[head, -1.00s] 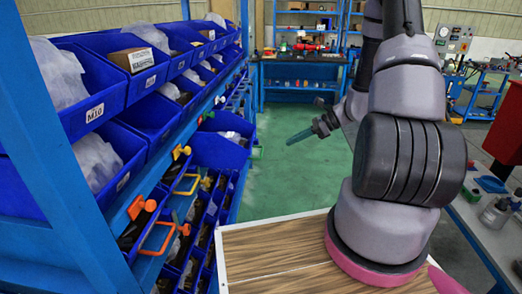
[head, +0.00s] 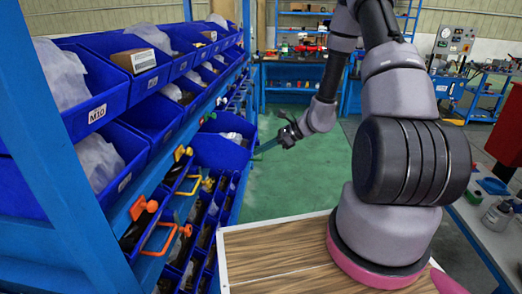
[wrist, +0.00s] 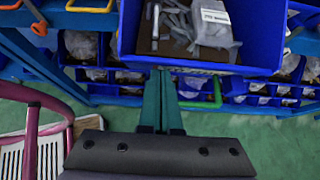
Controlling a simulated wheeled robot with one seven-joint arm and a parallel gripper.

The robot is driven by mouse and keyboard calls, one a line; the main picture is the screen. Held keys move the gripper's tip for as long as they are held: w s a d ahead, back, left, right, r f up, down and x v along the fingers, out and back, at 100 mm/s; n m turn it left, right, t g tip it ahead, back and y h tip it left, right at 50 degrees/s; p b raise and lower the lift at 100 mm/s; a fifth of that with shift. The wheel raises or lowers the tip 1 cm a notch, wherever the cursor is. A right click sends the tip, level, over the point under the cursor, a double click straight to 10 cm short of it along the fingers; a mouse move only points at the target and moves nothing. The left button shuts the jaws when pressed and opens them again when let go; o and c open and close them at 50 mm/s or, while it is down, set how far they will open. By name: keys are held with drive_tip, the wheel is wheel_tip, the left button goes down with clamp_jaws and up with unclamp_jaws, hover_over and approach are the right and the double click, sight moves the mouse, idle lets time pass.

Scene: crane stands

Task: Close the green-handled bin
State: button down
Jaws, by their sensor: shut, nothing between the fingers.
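The blue bin with the green handle (wrist: 206,104) is pulled out from the shelf, and its front wall (wrist: 250,68) shows in the wrist view. It holds grey parts and a labelled bag. The same bin (head: 218,153) juts out beyond its neighbours in the head view. My gripper (wrist: 161,72) has its teal fingers together and empty, with the tips at the bin's front, left of the handle's loop. I cannot tell whether they touch it. In the head view my gripper (head: 257,151) is at the bin's outer right end.
The blue shelf rack (head: 80,215) runs along the left with rows of bins. Orange handles (head: 160,238) and yellow handles stick out nearby. A wooden-topped surface (head: 270,250) is in front. Green floor (head: 310,180) is clear beyond. A workbench (head: 495,235) stands at the right.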

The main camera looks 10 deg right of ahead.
sight(206, 146)
drive_tip(key=shift+a, duration=0.1)
drive_tip(key=w+a, duration=0.2)
drive_tip(key=a, duration=0.4)
drive_tip(key=w+a, duration=0.2)
drive_tip(key=a, duration=0.4)
drive_tip(key=w+a, duration=0.1)
drive_tip(key=a, duration=0.4)
drive_tip(key=shift+w+a, duration=0.6)
drive_tip(key=shift+a, duration=0.3)
drive_tip(key=shift+r, duration=0.1)
